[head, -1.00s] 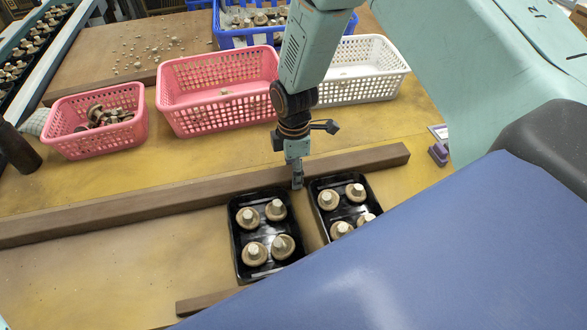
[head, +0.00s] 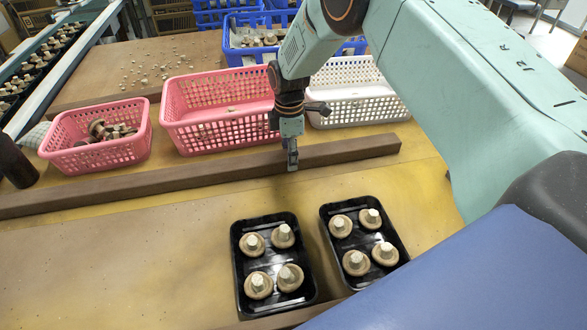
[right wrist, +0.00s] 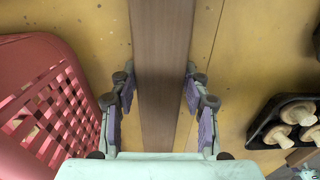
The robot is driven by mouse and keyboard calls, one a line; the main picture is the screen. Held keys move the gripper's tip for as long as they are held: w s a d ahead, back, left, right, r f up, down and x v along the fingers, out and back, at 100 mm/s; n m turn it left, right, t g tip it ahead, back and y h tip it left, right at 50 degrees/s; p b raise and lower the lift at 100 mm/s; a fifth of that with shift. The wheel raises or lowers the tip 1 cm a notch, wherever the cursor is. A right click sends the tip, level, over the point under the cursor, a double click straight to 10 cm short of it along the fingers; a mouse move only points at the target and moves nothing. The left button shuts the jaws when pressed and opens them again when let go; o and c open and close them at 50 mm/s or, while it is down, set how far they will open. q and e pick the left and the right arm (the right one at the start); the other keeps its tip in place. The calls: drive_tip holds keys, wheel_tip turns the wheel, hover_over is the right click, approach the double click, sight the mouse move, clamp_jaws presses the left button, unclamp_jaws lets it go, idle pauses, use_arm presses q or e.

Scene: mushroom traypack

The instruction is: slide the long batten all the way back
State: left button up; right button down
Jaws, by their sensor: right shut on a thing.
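The long brown batten (head: 130,188) lies across the yellow table, just in front of the baskets. My right gripper (head: 292,160) is over its right part in the head view. In the right wrist view, the batten (right wrist: 163,50) runs between the two purple-padded fingers of the gripper (right wrist: 158,95), which is shut on it. A narrow strip of table shows between the batten and the pink basket (right wrist: 35,95) there. My left gripper is not in view.
A large pink basket (head: 185,110), a small pink basket (head: 62,140) and a white basket (head: 385,100) stand behind the batten. Two black trays (head: 238,262) (head: 400,238) of mushrooms sit in front, with clear table between. A dark bottle (head: 17,160) stands at the left.

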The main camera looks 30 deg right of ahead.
drive_tip(key=shift+w+d, duration=0.1)
drive_tip(key=shift+w, duration=0.7)
drive_tip(key=shift+r+b, duration=0.1)
drive_tip(key=shift+b, duration=0.2)
drive_tip(key=c, duration=0.6)
unclamp_jaws()
drive_tip(key=shift+c, duration=0.2)
drive_tip(key=shift+d, duration=0.1)
wheel_tip(320, 180, up, 12)
